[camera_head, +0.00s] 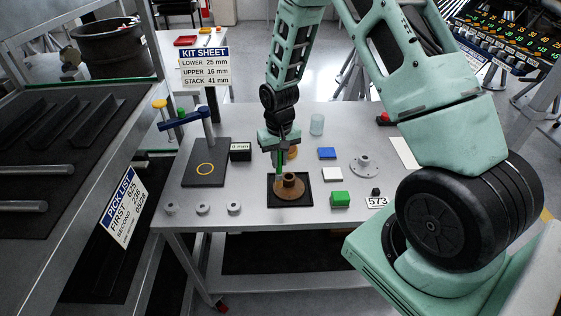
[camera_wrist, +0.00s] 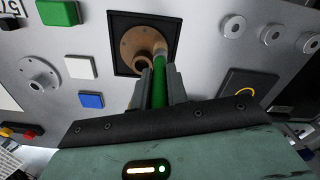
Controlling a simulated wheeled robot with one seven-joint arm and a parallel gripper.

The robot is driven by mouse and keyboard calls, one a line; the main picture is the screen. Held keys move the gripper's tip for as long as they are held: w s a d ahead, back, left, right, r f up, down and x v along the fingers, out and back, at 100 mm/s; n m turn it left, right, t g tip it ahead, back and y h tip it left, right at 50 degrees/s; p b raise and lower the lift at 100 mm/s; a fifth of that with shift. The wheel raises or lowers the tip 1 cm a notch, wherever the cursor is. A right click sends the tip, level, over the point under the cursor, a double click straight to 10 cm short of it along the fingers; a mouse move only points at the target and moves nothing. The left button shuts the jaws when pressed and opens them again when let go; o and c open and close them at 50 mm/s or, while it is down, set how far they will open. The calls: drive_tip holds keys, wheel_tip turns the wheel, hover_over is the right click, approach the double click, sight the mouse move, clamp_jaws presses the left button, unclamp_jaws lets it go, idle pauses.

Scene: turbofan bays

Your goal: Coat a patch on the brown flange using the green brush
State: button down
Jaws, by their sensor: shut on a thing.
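The brown flange (camera_head: 290,186) sits on a black square mat (camera_head: 305,199) on the grey table, its round hub facing up. In the wrist view the flange (camera_wrist: 133,45) lies just beyond my fingertips. My gripper (camera_head: 277,150) points down and is shut on the green brush (camera_wrist: 159,92). The brush's tip end reaches the flange's edge in the wrist view; I cannot tell whether it touches the surface. A small brown-orange thing (camera_head: 292,153) shows behind my gripper, partly hidden.
A green block (camera_head: 340,199), white block (camera_head: 332,174), blue block (camera_head: 327,153) and grey flanged part (camera_head: 364,166) stand to the right. A black plate with an orange ring (camera_head: 205,169) and several grey rings (camera_head: 203,208) are at left. A clear cup (camera_head: 317,124) stands behind.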

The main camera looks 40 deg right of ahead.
drive_tip(key=shift+r+p, duration=1.4)
drive_tip(key=shift+r, duration=0.95)
